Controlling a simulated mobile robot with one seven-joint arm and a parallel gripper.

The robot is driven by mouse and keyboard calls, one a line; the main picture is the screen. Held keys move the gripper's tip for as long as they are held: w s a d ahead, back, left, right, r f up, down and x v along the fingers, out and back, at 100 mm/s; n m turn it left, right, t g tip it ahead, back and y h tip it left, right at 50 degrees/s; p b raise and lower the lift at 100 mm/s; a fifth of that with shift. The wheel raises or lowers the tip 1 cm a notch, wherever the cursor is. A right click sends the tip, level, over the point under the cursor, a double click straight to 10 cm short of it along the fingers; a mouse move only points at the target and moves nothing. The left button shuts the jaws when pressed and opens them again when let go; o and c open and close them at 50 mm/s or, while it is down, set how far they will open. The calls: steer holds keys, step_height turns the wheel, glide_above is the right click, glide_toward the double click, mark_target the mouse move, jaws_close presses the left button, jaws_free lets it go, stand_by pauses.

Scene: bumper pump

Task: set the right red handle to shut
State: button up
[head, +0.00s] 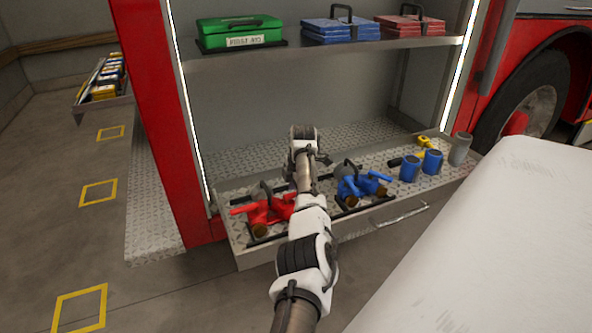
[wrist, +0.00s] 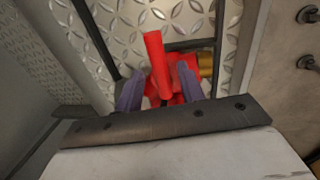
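A red valve unit (head: 268,212) lies at the left of the low tread-plate tray, with a red handle (head: 242,209) sticking out to the left. My arm reaches over the tray in the head view, partly in front of the unit's right side; my fingertips are not clear there. In the wrist view, my gripper (wrist: 160,92) has its two grey-purple fingers apart, on either side of red parts. A long red handle (wrist: 155,55) rises between them, and another red part (wrist: 184,72) is near the right finger. I cannot tell whether the fingers touch either.
A blue valve unit (head: 360,186) lies right of my arm. Blue cups (head: 409,168), a grey cylinder (head: 460,150) and a yellow tool (head: 424,142) stand farther right. A shelf (head: 330,47) with cases is above. A white surface (head: 500,235) fills the lower right.

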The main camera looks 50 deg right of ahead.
step_height(320, 180, up, 14)
steer(key=s+b, duration=0.1)
steer(key=s, duration=0.1)
steer(key=shift+s+a+f+b, duration=0.2)
steer(key=shift+a+b, duration=0.2)
stand_by(0.5)
